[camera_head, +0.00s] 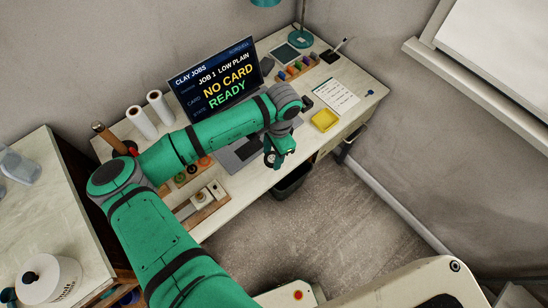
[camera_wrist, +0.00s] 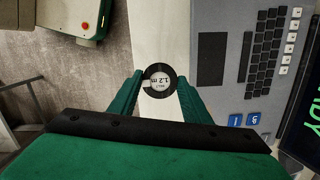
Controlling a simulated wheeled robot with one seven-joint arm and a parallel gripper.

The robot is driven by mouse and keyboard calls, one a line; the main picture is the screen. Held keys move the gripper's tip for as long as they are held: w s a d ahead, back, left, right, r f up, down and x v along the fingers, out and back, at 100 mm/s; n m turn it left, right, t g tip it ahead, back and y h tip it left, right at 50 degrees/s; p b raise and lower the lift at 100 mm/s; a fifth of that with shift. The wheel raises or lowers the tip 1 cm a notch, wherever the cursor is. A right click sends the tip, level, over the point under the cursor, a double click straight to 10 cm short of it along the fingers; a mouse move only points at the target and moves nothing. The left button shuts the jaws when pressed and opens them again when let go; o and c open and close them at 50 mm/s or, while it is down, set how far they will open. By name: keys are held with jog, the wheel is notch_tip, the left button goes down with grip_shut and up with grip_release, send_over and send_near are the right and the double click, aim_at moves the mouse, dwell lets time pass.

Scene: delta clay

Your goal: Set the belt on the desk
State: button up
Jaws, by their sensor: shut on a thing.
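The belt (camera_wrist: 147,88) is a small black coil with a pale label reading 1.2 m. My gripper (camera_wrist: 160,81) is shut on it, with one green finger on each side. In the head view my gripper (camera_head: 277,153) hangs over the front part of the desk, in front of the laptop. The desk (camera_head: 246,184) is a pale top along the wall; in the wrist view its bare front strip (camera_wrist: 150,25) lies below the belt. I cannot tell whether the belt touches the desktop.
A laptop (camera_wrist: 232,35) is beside the belt. The monitor (camera_head: 215,75) reads NO CARD READY. A yellow tray (camera_head: 324,120) and paper sheet (camera_head: 336,94) lie to the right. Paper rolls (camera_head: 160,107) and a wooden tray (camera_head: 204,204) are at left. A dark bin (camera_head: 290,185) stands below the desk's front edge.

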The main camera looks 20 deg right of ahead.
jog(key=shift+w+d+f, duration=0.25)
jog(key=shift+d+f, duration=0.05)
jog(key=shift+f, duration=0.15)
jog(key=f, duration=0.3)
jog(key=shift+d, duration=0.2)
jog(key=shift+f, duration=0.15)
jog(key=shift+a+f, duration=0.1)
jog(key=shift+f, duration=0.1)
jog(key=o, duration=1)
jog(key=shift+r, duration=0.1)
